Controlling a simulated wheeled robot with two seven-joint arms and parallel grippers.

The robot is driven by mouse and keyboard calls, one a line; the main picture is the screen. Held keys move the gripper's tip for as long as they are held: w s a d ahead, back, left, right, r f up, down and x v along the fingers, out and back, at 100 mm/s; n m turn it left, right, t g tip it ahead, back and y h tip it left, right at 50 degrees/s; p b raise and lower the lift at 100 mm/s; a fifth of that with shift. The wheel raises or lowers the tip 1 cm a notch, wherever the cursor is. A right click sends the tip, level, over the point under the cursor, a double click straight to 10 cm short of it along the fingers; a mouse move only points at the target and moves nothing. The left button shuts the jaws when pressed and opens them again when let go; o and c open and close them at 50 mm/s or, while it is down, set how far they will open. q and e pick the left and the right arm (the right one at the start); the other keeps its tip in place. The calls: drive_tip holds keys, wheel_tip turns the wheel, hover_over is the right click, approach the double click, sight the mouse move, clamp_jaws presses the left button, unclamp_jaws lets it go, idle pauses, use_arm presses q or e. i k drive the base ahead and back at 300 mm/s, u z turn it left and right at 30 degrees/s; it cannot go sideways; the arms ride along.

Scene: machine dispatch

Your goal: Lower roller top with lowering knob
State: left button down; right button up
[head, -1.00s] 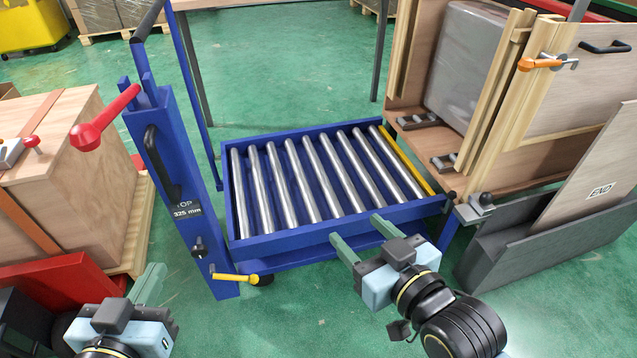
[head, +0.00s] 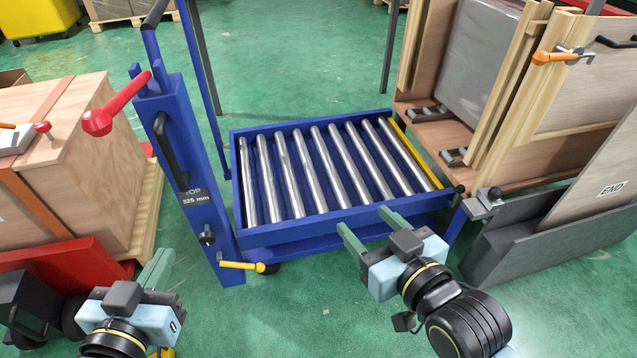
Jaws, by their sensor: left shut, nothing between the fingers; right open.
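The blue roller top (head: 305,235) with several steel rollers (head: 318,170) sits level on its cart, beside an upright blue post (head: 187,115). My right gripper (head: 366,226) is open and empty by the roller top's near edge.
A wooden crate (head: 85,180) and a red object (head: 70,275) stand at the left. An open wooden crate (head: 560,105) holding a grey wrapped load (head: 482,55) and a grey ramp piece (head: 520,245) stand at the right. Green floor is clear in front.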

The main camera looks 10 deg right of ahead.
sight(206, 238)
drive_tip(key=k, duration=1.15)
drive_tip(key=u, duration=0.75)
drive_tip(key=i, duration=1.35)
drive_tip(key=z, duration=0.15)
